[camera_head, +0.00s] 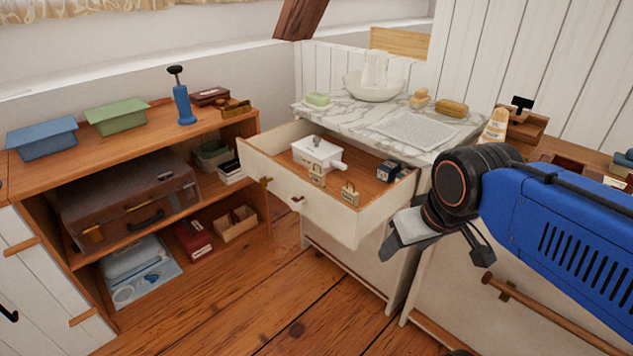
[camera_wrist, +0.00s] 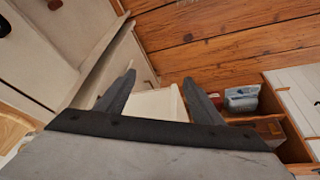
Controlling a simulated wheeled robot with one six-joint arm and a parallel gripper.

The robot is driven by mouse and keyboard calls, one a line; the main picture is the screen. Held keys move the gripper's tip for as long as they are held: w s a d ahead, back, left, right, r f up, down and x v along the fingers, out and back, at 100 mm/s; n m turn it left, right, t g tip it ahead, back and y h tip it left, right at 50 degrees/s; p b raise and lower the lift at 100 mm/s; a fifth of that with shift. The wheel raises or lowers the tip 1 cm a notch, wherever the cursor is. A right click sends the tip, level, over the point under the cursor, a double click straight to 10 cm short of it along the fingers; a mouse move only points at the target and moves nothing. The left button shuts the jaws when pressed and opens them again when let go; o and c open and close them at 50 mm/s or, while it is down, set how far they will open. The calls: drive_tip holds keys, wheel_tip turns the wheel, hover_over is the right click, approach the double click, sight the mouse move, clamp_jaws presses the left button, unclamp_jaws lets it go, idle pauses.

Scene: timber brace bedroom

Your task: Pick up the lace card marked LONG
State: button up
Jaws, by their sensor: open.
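Two small beige tag-like pieces stand in the open drawer (camera_head: 352,228), one left (camera_head: 316,176) and one nearer the front (camera_head: 349,194). They may be lace cards, but any marking is too small to read, so I cannot tell which is LONG. My gripper (camera_head: 438,254) is open and empty, in front of the cabinet and right of the drawer. In the wrist view my gripper (camera_wrist: 158,82) has its fingers apart, with a pale surface between and beyond them; neither piece is recognisable there.
The drawer also holds a white box (camera_head: 315,153) and a small dark blue box (camera_head: 388,171). A marble top (camera_head: 350,123) with a bowl (camera_head: 372,88) is above. Left is a wooden shelf unit (camera_head: 215,127) with a suitcase (camera_head: 125,200). The floor (camera_head: 240,305) between is clear.

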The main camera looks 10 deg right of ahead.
drive_tip(key=w+a+r+n, duration=0.1)
drive_tip(key=w+r+n, duration=0.4)
drive_tip(key=w+n, duration=0.15)
wheel_tip(320, 180, up, 3)
drive_tip(key=n+g+h, duration=0.2)
drive_tip(key=n+h, duration=0.2)
drive_tip(key=n, duration=1.4)
hover_over(317, 180)
drive_tip(key=s+a, duration=0.2)
drive_tip(key=a, duration=0.3)
drive_tip(key=x, duration=1)
drive_tip(key=shift+a+f, duration=0.15)
drive_tip(key=shift+f, duration=0.35)
drive_tip(key=shift+x, duration=2.95)
drive_tip(key=shift+c, duration=0.6)
drive_tip(key=c, duration=1)
